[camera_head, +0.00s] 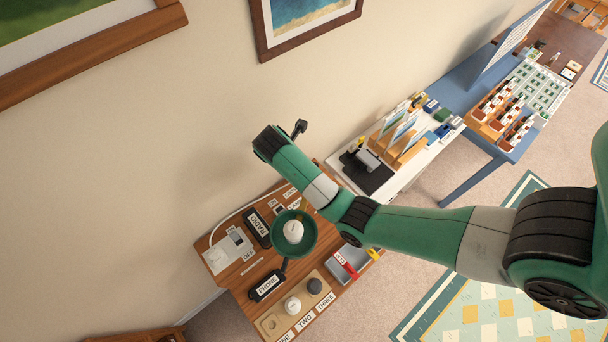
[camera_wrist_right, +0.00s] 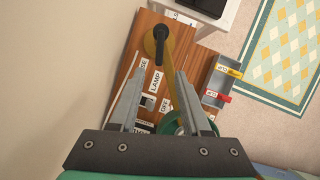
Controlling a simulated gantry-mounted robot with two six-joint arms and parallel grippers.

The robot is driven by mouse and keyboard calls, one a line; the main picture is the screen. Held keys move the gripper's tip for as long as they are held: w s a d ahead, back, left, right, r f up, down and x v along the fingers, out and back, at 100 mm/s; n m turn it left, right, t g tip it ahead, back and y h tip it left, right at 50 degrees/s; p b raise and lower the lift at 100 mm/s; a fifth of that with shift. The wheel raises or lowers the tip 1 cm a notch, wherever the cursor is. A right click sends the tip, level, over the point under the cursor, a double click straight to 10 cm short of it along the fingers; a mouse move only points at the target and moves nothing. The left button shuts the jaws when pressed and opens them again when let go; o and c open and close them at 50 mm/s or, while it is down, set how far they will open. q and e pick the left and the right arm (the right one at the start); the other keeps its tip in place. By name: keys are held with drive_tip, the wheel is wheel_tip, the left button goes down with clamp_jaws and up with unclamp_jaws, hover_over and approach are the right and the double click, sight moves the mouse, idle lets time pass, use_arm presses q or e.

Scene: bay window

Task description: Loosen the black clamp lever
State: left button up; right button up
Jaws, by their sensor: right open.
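The black clamp lever (camera_wrist_right: 160,45) shows at the top of the right wrist view, on a round brass-coloured part of the lamp. My right gripper (camera_wrist_right: 161,76) is open and empty; the lever lies just beyond its fingertips, apart from them. The lamp's green shade (camera_head: 295,232) with a white bulb hangs over the desk in the head view; it also shows low in the wrist view (camera_wrist_right: 173,123). My left gripper is out of view.
The wooden desk (camera_head: 240,284) holds a RADIO label, a PHONE label, a board of knobs and a grey tray (camera_wrist_right: 214,84) with red and yellow tags. The wall (camera_head: 130,190) is close on the left. A white table (camera_head: 424,153) stands beyond the desk.

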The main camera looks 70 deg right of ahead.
drive_tip(key=x, duration=0.9)
drive_tip(key=shift+f, duration=0.2)
clamp_jaws()
drive_tip(key=shift+w+b, duration=0.1)
drive_tip(key=shift+b, duration=0.2)
